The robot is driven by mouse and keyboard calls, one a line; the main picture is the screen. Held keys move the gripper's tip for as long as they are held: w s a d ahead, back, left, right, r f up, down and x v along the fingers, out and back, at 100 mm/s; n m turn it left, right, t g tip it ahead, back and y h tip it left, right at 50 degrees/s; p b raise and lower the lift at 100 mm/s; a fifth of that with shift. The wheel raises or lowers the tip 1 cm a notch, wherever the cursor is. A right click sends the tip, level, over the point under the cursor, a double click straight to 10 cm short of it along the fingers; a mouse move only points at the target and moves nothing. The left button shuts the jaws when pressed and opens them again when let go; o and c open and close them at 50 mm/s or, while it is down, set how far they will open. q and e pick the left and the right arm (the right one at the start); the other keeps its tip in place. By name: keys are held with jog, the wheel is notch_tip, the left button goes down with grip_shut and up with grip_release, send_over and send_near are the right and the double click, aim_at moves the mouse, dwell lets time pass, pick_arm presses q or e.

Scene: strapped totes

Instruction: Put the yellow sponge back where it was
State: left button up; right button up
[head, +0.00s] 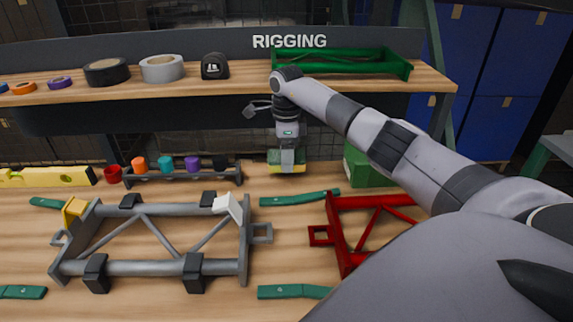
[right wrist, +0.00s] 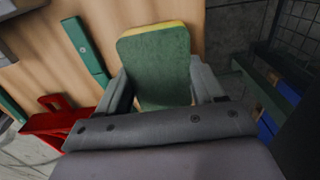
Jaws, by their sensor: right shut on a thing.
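The yellow sponge (head: 272,156) has a green scouring side. In the head view it is at the back of the lower wooden bench, under the shelf, with my right gripper (head: 287,160) shut on it from above. In the right wrist view the sponge (right wrist: 158,62) fills the space between the fingers of my right gripper (right wrist: 160,95), its green face toward the camera and a yellow edge at the top. Whether its underside touches the bench cannot be told. My left gripper is not in view.
A green box (head: 362,166) stands right of the sponge; a rack of coloured pieces (head: 180,174) stands left. Grey (head: 150,235) and red (head: 340,225) frames lie in front, with green straps (head: 300,198) between. The shelf (head: 230,88) overhangs, holding tape rolls and a green tote (head: 345,65).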

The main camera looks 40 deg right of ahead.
notch_tip(320, 180, down, 4)
jog(key=shift+r, duration=0.25)
jog(key=shift+f, duration=0.15)
jog(key=o, duration=0.9)
jog(key=shift+o, duration=0.2)
jog(key=shift+r, duration=0.5)
notch_tip(320, 180, up, 12)
jog(key=shift+f, duration=0.25)
